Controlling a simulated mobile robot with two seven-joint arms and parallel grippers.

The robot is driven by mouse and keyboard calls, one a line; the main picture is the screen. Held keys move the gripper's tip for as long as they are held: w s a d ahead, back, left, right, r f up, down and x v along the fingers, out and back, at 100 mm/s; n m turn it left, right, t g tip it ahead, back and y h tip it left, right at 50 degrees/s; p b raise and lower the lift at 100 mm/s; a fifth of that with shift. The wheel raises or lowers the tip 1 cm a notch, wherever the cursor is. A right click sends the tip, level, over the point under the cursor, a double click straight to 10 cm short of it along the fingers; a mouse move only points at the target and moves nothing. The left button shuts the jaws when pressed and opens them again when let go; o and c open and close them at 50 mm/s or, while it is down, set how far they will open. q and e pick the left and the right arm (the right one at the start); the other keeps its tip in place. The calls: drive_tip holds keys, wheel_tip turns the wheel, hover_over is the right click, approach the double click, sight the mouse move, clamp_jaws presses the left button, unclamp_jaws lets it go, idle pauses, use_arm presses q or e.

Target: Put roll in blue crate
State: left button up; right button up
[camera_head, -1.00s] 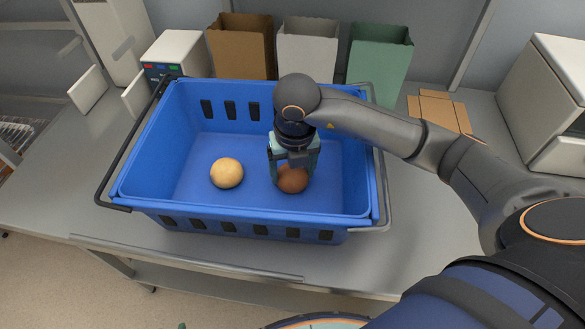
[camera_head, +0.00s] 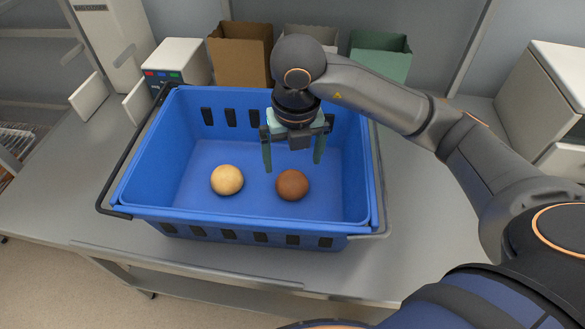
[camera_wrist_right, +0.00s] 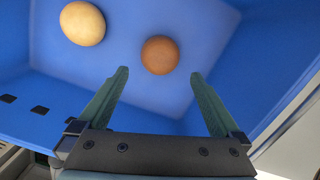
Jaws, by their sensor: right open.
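A brown roll (camera_head: 292,185) lies on the floor of the blue crate (camera_head: 262,222), in its right half. A pale roll (camera_head: 227,180) lies to its left in the crate, apart from it. My right gripper (camera_head: 294,166) is open and empty above the brown roll, its fingers apart and clear of it. In the right wrist view the brown roll (camera_wrist_right: 160,55) shows beyond the open fingertips (camera_wrist_right: 158,72), and the pale roll (camera_wrist_right: 82,23) is at the upper left. My left gripper is not in view.
The crate stands on a grey counter (camera_head: 60,190). White appliances stand at left (camera_head: 180,60) and right (camera_head: 550,90).

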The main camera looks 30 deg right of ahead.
drive_tip(key=shift+s+r+p, duration=0.15)
drive_tip(key=shift+r, duration=0.95)
drive_tip(key=shift+s+r+p, duration=0.15)
drive_tip(key=shift+r, duration=0.9)
drive_tip(key=shift+a, duration=0.1)
